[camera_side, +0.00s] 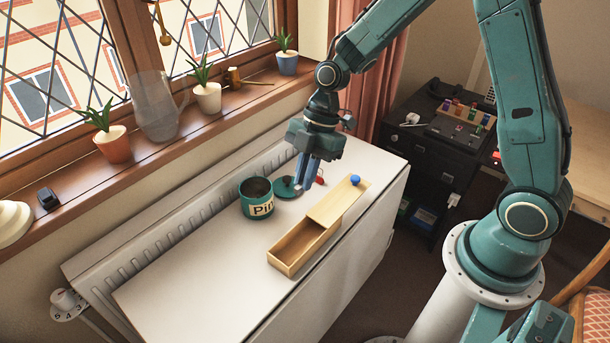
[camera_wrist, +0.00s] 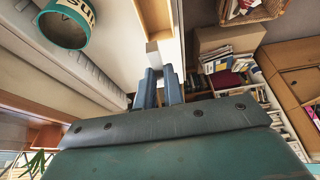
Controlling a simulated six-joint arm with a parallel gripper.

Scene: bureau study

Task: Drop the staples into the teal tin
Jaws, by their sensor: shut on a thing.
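The teal tin (camera_side: 258,205) stands open on the white top, with a pale label. It also shows at the upper left of the wrist view (camera_wrist: 62,28). My gripper (camera_side: 299,184) points down just right of the tin, apart from it. In the wrist view my gripper (camera_wrist: 159,72) has its fingers close together, with a small pale block, the staples (camera_wrist: 153,48), at their tips. The staples are hard to make out in the side view. A flat teal disc (camera_side: 284,188), like a lid, lies beside the tin, partly behind my fingers.
A wooden box (camera_side: 290,267) with a half-open sliding lid (camera_side: 335,202) stands right of the tin, and its visible compartment looks empty. A blue knob (camera_side: 355,180) is at its far end. Potted plants and a jug (camera_side: 157,110) line the sill. The front left of the top is clear.

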